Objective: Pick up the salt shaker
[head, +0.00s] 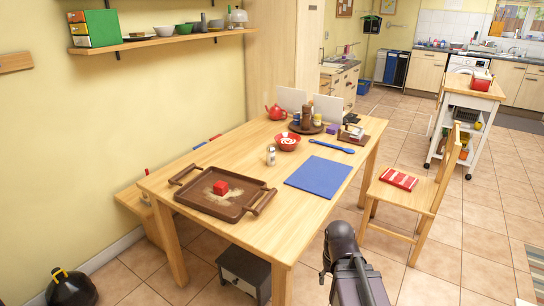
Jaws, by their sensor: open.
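The salt shaker appears to be the small, pale, upright shaker (271,155) on the wooden table, just left of and in front of a red bowl (287,142). It is too small for me to read any label. Part of my dark arm shows at the bottom of the head view, in front of the table's near right side. My gripper cannot be made out there. Nothing visible touches the shaker.
A brown tray (187,197) with a red block, a blue mat (318,174), a blue spoon (331,146), a red teapot (275,112) and a round tray of condiments (292,127) share the table (262,205). A chair (409,200) stands at the right.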

